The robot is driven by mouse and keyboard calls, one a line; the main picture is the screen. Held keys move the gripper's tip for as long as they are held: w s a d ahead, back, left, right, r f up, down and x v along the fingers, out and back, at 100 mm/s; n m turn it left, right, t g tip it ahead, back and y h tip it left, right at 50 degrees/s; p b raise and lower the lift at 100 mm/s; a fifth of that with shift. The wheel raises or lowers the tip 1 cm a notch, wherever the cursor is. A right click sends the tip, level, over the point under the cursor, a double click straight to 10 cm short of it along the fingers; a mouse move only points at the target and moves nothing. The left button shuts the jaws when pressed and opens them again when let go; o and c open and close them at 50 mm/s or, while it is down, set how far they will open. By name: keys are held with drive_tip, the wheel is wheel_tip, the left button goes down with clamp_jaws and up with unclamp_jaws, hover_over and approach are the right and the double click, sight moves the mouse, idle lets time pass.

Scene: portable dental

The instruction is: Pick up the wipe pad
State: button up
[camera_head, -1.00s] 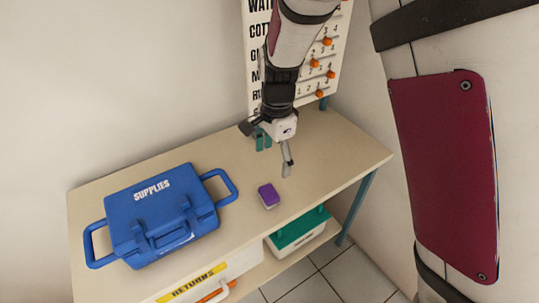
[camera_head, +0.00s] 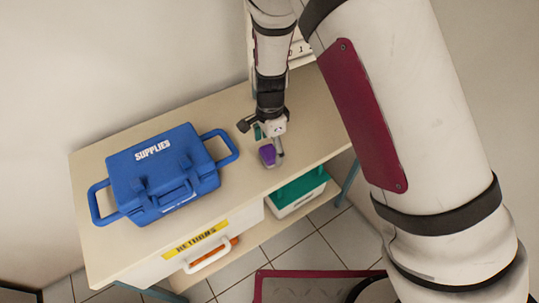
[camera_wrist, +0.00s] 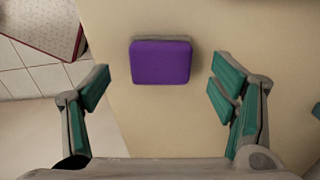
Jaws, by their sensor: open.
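The wipe pad (camera_head: 268,154) is a small purple block with a grey base layer. It lies on the beige table near its front edge, right of the blue case. In the wrist view the wipe pad (camera_wrist: 160,62) lies flat in the upper middle, between the lines of the two fingers and ahead of them. My gripper (camera_head: 270,141) is just above and behind the pad in the head view. The wrist view shows my gripper (camera_wrist: 160,88) open and empty, with green finger pads wide apart on either side of the pad. I see no contact.
A blue SUPPLIES case (camera_head: 150,168) with side handles stands on the table's left. Below the tabletop are a RETURNS drawer (camera_head: 203,246) and a green-lidded white box (camera_head: 299,193). The tabletop (camera_head: 225,115) behind the pad is bare. A board stands at the back.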

sight(269, 152)
wheel_tip(269, 152, down, 3)
drive_tip(key=shift+a+f, duration=0.1)
drive_tip(key=c, duration=1.1)
drive_tip(key=shift+c, duration=0.2)
drive_tip(key=shift+r, duration=0.6)
drive_tip(key=r, duration=0.1)
drive_tip(key=s+r, duration=0.1)
drive_tip(key=shift+s+a+r, duration=0.15)
drive_tip(key=shift+r, duration=0.15)
drive_tip(key=s+a+r, duration=0.1)
drive_tip(key=s+a, duration=0.2)
drive_tip(key=s, duration=1.1)
drive_tip(key=shift+s+r+p, duration=0.15)
drive_tip(key=shift+s+p, duration=0.05)
drive_tip(key=shift+p, duration=0.2)
